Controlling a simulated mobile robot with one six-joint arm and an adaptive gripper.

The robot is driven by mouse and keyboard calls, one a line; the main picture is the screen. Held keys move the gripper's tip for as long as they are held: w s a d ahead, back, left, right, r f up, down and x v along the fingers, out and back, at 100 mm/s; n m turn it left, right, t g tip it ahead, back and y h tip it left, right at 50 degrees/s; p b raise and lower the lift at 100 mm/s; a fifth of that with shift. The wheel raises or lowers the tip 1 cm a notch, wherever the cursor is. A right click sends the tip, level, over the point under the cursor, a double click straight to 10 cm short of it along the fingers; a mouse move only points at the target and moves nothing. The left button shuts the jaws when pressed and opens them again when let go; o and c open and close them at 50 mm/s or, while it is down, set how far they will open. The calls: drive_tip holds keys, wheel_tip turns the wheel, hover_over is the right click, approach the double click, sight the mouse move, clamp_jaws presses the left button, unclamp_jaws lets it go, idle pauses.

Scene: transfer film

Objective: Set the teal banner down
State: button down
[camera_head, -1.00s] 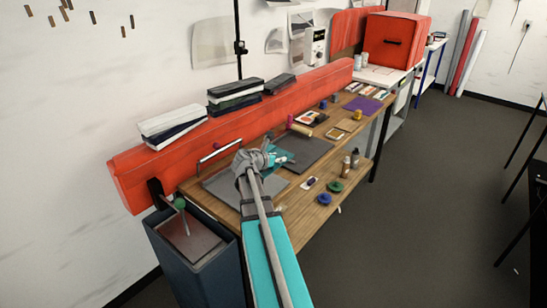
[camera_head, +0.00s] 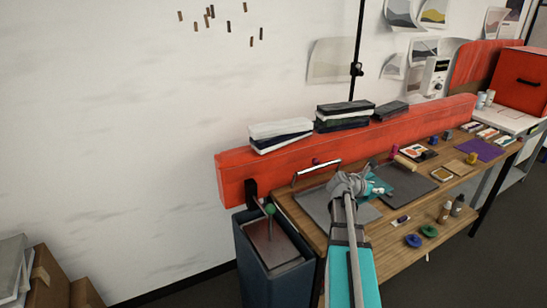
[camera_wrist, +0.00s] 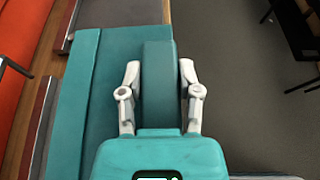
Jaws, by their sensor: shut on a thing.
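The teal banner (camera_wrist: 84,105) shows in the wrist view as a wide flat sheet left of the fingers, with a darker teal piece between them. I cannot tell how the two parts join. My gripper (camera_wrist: 159,80) has its white fingers on both sides of the darker piece and is shut on it. In the head view my gripper (camera_head: 380,189) is small, above the wooden workbench (camera_head: 385,240) near its front left part. The banner is mostly hidden there behind my wrist. I cannot tell whether it touches the bench.
Dark grey mats (camera_head: 405,183) lie on the bench. Blue and green pots (camera_head: 413,240) and bottles (camera_head: 445,212) stand near the front edge. A dark blue bin (camera_head: 265,255) stands at the bench's left end. A long red bolster (camera_head: 350,135) lines the wall side.

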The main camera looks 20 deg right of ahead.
drive_tip(key=s+a, duration=0.2)
drive_tip(key=a, duration=1)
drive_tip(key=shift+s+a+r, duration=0.15)
drive_tip(key=shift+s+a, duration=0.1)
drive_tip(key=w+d+f+b, duration=0.1)
drive_tip(key=w, duration=0.1)
drive_tip(key=w+d+f+b, duration=0.2)
drive_tip(key=w, duration=0.1)
drive_tip(key=w+d+f+b, duration=0.1)
drive_tip(key=w+d, duration=0.1)
drive_tip(key=w, duration=0.1)
drive_tip(key=shift+w+d+f, duration=0.1)
drive_tip(key=shift+d+f, duration=0.1)
drive_tip(key=shift+f, duration=0.1)
drive_tip(key=w+f+b, duration=0.1)
drive_tip(key=b, duration=0.1)
drive_tip(key=w+d+f+b, duration=0.1)
drive_tip(key=f, duration=0.1)
drive_tip(key=shift+d+f+b, duration=0.15)
drive_tip(key=shift+f+b, duration=0.05)
drive_tip(key=shift+b, duration=0.15)
drive_tip(key=shift+w+d+f+b, duration=0.3)
drive_tip(key=shift+w+f+b, duration=0.1)
drive_tip(key=shift+f+b, duration=0.15)
drive_tip(key=shift+w+d+f+b, duration=0.3)
drive_tip(key=shift+w+f+b, duration=0.1)
drive_tip(key=shift+f+b, duration=1.6)
drive_tip(key=shift+f, duration=0.15)
